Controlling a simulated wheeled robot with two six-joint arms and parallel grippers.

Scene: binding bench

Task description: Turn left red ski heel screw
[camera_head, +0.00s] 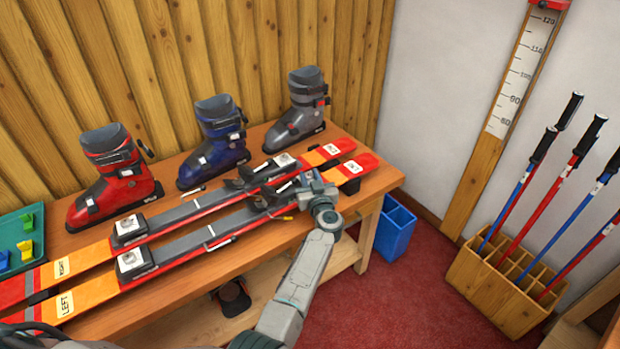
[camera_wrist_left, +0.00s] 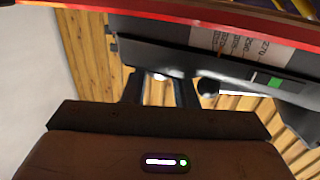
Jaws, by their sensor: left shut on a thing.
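The red and orange left ski (camera_head: 90,298), labelled LEFT, lies on the bench nearer the front edge. Its toe binding (camera_head: 133,262) shows clearly; its heel binding (camera_head: 268,203) is partly hidden by my left gripper (camera_head: 304,190). In the left wrist view, the dark heel housing (camera_wrist_left: 150,48) fills the top, and my left gripper's two fingers (camera_wrist_left: 160,92) reach up to it. A small bright heel screw (camera_wrist_left: 160,76) shows between the fingertips, and they are shut on it. The screw is hidden in the head view. My right gripper is not in view.
The right ski (camera_head: 85,258) lies parallel behind. A red boot (camera_head: 115,185), a blue boot (camera_head: 215,150) and a grey boot (camera_head: 298,110) stand along the wall. A green tray (camera_head: 38,222) is at left. A blue bin (camera_head: 395,232) and pole rack (camera_head: 490,290) stand right.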

